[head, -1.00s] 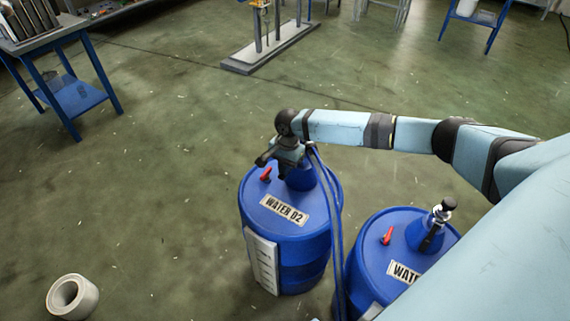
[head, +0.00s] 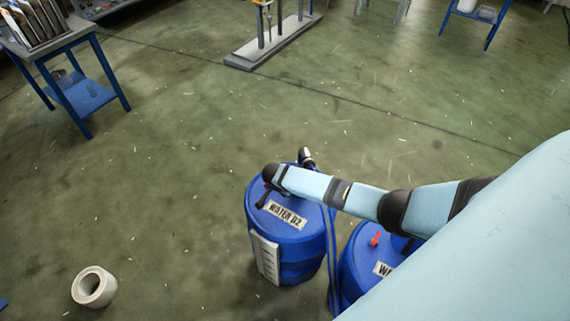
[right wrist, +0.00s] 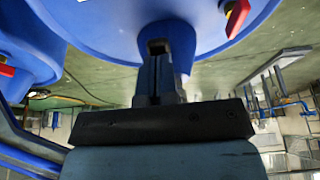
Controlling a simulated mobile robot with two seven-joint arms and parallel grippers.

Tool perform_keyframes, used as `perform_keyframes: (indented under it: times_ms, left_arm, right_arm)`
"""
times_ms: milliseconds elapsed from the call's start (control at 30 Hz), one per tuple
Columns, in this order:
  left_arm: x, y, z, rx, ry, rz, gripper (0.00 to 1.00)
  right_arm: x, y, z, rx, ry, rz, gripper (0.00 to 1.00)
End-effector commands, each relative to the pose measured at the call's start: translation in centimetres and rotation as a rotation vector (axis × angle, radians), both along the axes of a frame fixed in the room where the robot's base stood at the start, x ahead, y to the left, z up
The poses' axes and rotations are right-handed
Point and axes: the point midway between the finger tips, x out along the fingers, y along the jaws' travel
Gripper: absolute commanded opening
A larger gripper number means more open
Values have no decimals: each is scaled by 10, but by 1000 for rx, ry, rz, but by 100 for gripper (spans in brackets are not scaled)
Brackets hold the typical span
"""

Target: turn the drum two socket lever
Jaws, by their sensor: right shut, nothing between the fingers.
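Drum two is the blue drum labelled WATER 02 (head: 287,268), standing upright in the head view. Its red lever is hidden there behind my right arm. In the right wrist view a red lever (right wrist: 237,16) sits on the blue drum (right wrist: 110,20), to the right of my fingers and apart from them. My right gripper (head: 262,197) is over the drum top in the head view. It also shows in the right wrist view (right wrist: 160,46), shut and empty in front of the drum. A black-and-white fitting (head: 306,157) rises behind my arm. My left gripper is out of view.
A second blue drum (head: 352,262) with a red lever (head: 375,240) stands close at the right, partly behind my arm. Blue hoses (head: 332,255) hang between the drums. Open floor lies left of drum two.

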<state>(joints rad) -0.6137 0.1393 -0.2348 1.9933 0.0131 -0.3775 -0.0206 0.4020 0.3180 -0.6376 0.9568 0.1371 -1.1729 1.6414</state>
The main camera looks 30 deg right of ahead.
Motion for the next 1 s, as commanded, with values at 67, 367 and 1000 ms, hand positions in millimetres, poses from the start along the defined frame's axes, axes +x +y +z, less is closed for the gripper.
perform_keyframes:
  times_ms: [67,367,1000]
  left_arm:
    - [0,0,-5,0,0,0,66]
    - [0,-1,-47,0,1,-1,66]
    - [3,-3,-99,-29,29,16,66]
  right_arm:
    - [-2,2,-12,-63,-23,0,0]
    - [2,-6,-44,-329,-136,-1,0]
    - [12,-29,-69,-543,-226,-1,0]
